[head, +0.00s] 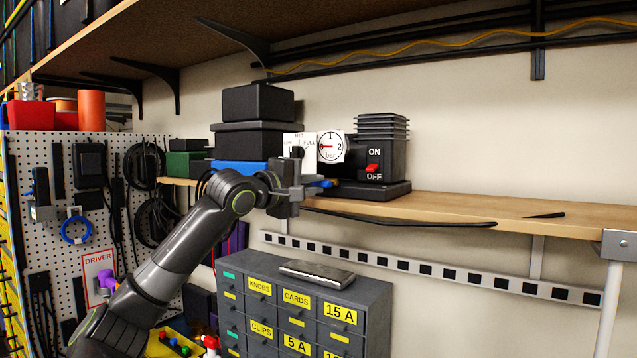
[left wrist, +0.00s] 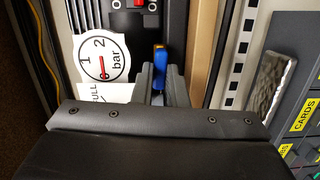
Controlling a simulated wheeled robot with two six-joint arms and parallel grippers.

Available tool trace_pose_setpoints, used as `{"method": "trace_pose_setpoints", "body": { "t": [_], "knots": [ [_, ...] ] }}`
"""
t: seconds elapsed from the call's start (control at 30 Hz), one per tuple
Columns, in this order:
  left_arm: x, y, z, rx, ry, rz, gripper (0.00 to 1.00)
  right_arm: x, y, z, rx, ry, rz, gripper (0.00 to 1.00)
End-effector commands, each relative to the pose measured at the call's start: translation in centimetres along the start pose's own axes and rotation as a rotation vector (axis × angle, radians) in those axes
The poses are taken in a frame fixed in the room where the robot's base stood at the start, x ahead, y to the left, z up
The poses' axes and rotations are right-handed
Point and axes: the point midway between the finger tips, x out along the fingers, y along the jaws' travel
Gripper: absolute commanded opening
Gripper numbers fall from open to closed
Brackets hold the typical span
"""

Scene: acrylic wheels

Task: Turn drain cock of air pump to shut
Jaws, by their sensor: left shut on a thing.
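The air pump (head: 384,150) is a black unit on the wooden shelf. It carries a white round gauge (head: 331,147) marked 1, 2 and bar, and a red ON/OFF switch (head: 373,168). The drain cock has a blue handle (head: 323,184) low on the pump's front, below the gauge; in the left wrist view the blue handle (left wrist: 160,57) shows between the fingers. My left gripper (head: 307,190) is shut on the drain cock handle, whose near part the fingers hide. In the left wrist view the fingertips (left wrist: 161,80) flank it. My right gripper is not in view.
A white card marked FULL (head: 300,146) stands left of the gauge. Black boxes (head: 258,103) are stacked behind my wrist. A black cable (head: 400,220) hangs along the shelf edge. Labelled drawers (head: 300,310) stand below. The shelf (head: 480,207) is mostly clear to the right.

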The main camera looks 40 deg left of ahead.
Motion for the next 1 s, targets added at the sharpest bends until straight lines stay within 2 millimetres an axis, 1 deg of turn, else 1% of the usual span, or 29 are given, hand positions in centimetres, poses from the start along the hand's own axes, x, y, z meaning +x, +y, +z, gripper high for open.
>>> {"method": "trace_pose_setpoints", "body": {
  "t": [0.03,0.4,0.53,0.83,1.0],
  "knots": [
    [0.0,0.2,0.0,0.035,0.000,-0.010,0.00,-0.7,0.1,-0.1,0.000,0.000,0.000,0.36],
    [0.0,0.3,0.0,0.282,0.000,-0.047,0.00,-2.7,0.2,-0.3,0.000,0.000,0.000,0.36],
    [0.0,0.1,0.0,0.319,0.000,-0.052,0.00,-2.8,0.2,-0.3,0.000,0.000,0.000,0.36],
    [0.0,0.1,0.0,0.324,0.000,-0.052,0.00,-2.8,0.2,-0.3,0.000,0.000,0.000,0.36],
    [0.0,0.4,0.0,0.402,0.000,-0.065,0.00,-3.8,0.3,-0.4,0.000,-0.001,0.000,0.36]
  ]
}}
